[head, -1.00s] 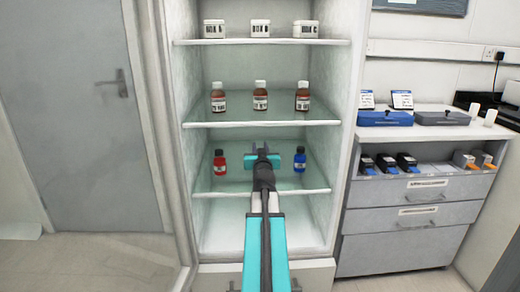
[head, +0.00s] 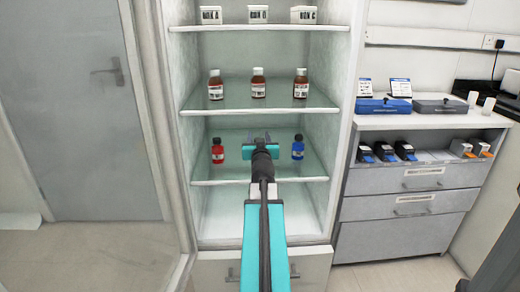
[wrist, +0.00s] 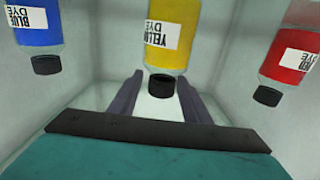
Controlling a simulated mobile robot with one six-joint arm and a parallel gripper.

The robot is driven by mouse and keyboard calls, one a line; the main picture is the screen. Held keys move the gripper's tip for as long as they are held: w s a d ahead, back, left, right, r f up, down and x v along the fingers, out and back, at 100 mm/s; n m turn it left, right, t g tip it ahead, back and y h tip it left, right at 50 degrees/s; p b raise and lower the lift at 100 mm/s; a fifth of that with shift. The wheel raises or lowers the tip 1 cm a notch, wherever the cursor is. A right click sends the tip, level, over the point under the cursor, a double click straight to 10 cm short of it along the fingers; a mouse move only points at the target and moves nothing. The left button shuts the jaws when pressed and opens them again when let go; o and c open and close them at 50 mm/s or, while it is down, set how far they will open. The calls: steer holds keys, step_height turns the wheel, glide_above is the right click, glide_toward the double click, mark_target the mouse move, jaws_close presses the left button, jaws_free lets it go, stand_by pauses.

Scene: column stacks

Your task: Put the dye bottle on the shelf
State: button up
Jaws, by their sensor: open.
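A yellow dye bottle (wrist: 170,35) shows in the middle of the wrist view, upside down in that picture, with its black cap between the tips of my gripper. My gripper (wrist: 157,85) is open, one finger to each side of the cap; I cannot tell if either touches it. In the head view my gripper (head: 259,138) is inside the cabinet, over the lower glass shelf (head: 225,172), between a red bottle (head: 217,152) and a blue bottle (head: 298,148). The yellow bottle cannot be made out there, behind my gripper. The wrist view also shows the blue bottle (wrist: 38,25) and the red bottle (wrist: 290,55).
Brown bottles (head: 258,84) stand on the middle shelf, close above my gripper. White boxes (head: 257,14) stand on the top shelf. The cabinet walls enclose both sides. A counter with drawers (head: 410,180) stands to the right, a grey door (head: 85,110) to the left.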

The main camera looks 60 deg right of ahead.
steer(key=v, duration=0.4)
steer(key=shift+a+f+b, duration=0.1)
steer(key=shift+a+b, duration=0.15)
steer(key=shift+b, duration=0.8)
steer(key=b, duration=0.2)
steer(key=a+b, duration=0.1)
steer(key=b, duration=0.1)
steer(key=shift+s, duration=0.25)
steer(key=s+a+b, duration=0.1)
steer(key=b, duration=0.4)
steer(key=shift+s, duration=0.1)
steer(key=shift+s+a+b, duration=0.2)
steer(key=shift+b, duration=0.65)
steer(key=a+b, duration=0.1)
steer(key=b, duration=0.2)
steer(key=shift+s+b, duration=0.3)
steer(key=shift+s, duration=0.05)
